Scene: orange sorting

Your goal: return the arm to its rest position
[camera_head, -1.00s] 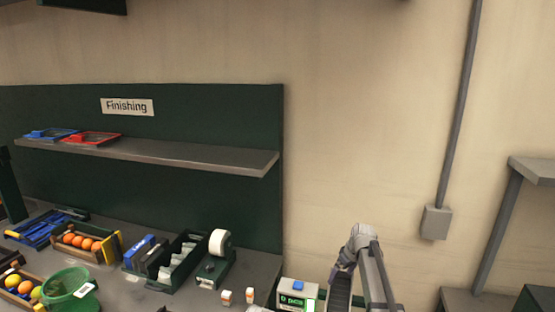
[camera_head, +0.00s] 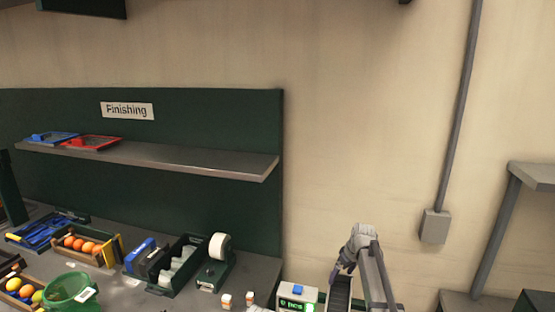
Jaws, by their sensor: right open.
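My right arm (camera_head: 368,270) rises from the bottom edge, right of the table's end, and bends at a pale grey joint. My right gripper (camera_head: 335,277) hangs below that joint, pointing down and left, just beyond the small scale box. It is open, with nothing visible in it. Its fingertips are small and partly hard to make out. My left gripper is not in view. Oranges (camera_head: 87,247) lie in a wooden crate (camera_head: 110,257) at the left. More fruit (camera_head: 14,285) lies in a second crate at the lower left, beside a green basket (camera_head: 70,290).
A box with a lit display (camera_head: 297,294) stands close to my right gripper. Two small bottles (camera_head: 226,300), a tape dispenser (camera_head: 216,262) and a dark bin (camera_head: 170,287) stand left of it. A shelf (camera_head: 220,166) holds blue and red trays. The wall area above my arm is clear.

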